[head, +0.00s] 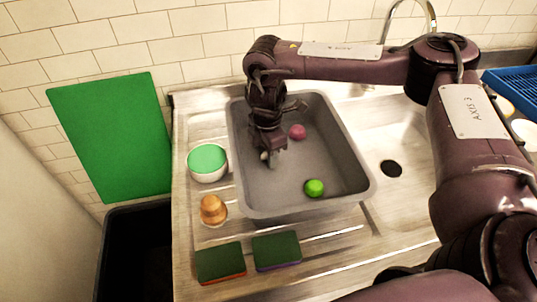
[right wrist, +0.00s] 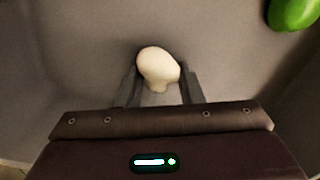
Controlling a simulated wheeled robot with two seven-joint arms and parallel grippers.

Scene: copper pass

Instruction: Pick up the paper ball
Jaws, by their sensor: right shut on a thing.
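My right gripper (head: 270,158) reaches down into the grey tub (head: 345,165) on the sink. In the right wrist view its two fingers (right wrist: 160,84) are shut on a smooth cream-white thing (right wrist: 158,65). This thing has a round cap and a short narrower stub, like a mushroom. A little of it shows by the fingertips in the head view (head: 264,156). I cannot tell whether it touches the tub floor. I see nothing that clearly looks like a crumpled paper ball. My left gripper is not in view.
A green thing (head: 314,187) and a pink ball (head: 297,132) lie in the tub. Left of it stand a white bowl with a green top (head: 207,162) and a wooden-handled brush (head: 213,209). Two sponges (head: 221,263) lie in front. The sink basin (head: 392,135) is at right.

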